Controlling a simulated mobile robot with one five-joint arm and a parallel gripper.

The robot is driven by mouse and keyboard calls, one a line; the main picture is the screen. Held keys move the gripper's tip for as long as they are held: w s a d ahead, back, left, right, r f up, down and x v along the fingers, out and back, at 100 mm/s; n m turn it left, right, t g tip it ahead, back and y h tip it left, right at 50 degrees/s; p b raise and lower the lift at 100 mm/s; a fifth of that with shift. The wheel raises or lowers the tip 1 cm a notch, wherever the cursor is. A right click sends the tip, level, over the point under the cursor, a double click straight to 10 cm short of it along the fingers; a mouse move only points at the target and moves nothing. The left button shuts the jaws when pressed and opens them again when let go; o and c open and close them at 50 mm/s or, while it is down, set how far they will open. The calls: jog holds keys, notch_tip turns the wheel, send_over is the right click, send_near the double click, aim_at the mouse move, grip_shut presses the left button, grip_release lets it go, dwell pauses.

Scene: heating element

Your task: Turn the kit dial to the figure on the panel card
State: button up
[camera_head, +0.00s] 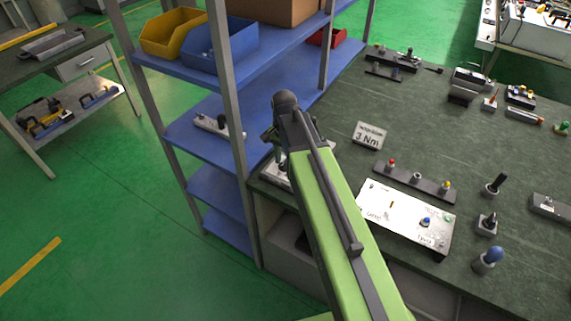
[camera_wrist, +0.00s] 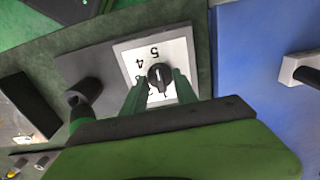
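The kit dial (camera_wrist: 160,76) is a round black knob on a white plate (camera_wrist: 127,47) with figures around it. The 5 and 4 read clearly; the lower figures are partly hidden by my fingers. A light mark shows on the knob, but I cannot tell exactly which figure it points to. My gripper (camera_wrist: 161,80) is open, its green fingers on either side of the knob with small gaps.
The blue shelf rack (camera_head: 205,135) stands close left of my gripper. A white control panel (camera_head: 405,217) and a dark strip with coloured buttons (camera_head: 414,185) lie right of my arm. Several tools are spread over the green bench (camera_head: 440,120).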

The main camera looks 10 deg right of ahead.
grip_shut()
jog(key=shift+d, duration=0.1)
